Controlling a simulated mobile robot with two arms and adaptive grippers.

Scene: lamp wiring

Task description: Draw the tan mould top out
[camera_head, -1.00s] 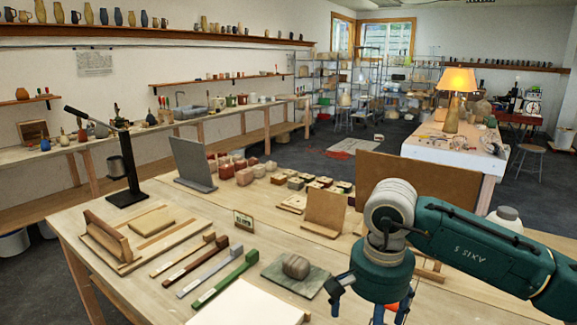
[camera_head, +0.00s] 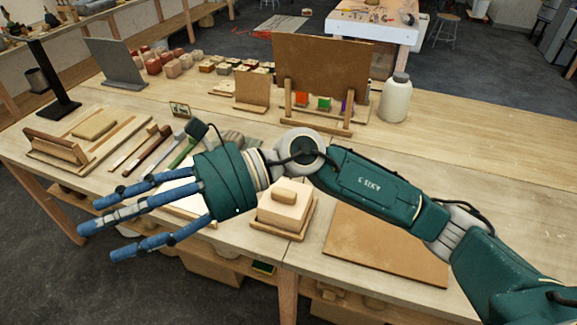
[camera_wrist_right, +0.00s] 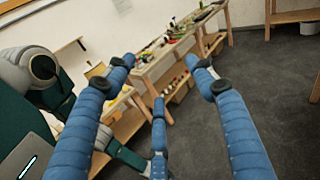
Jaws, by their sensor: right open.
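A tan block with a knob-like handle on top, which looks like the mould top (camera_head: 284,206), sits on a wooden base board (camera_head: 284,230) near the table's front edge. My right gripper (camera_head: 125,216) is open and empty, its blue fingers spread and pointing left over the front left of the table. It is to the left of the tan block and apart from it. The right wrist view shows the same open fingers (camera_wrist_right: 158,100) with nothing between them. My left gripper is not in view.
A brown board (camera_head: 385,243) lies right of the mould. An upright brown panel (camera_head: 320,78) stands behind, with a white jar (camera_head: 396,98) beside it. Coloured bars and a wooden board (camera_head: 120,132) lie at the left. The table's right rear is clear.

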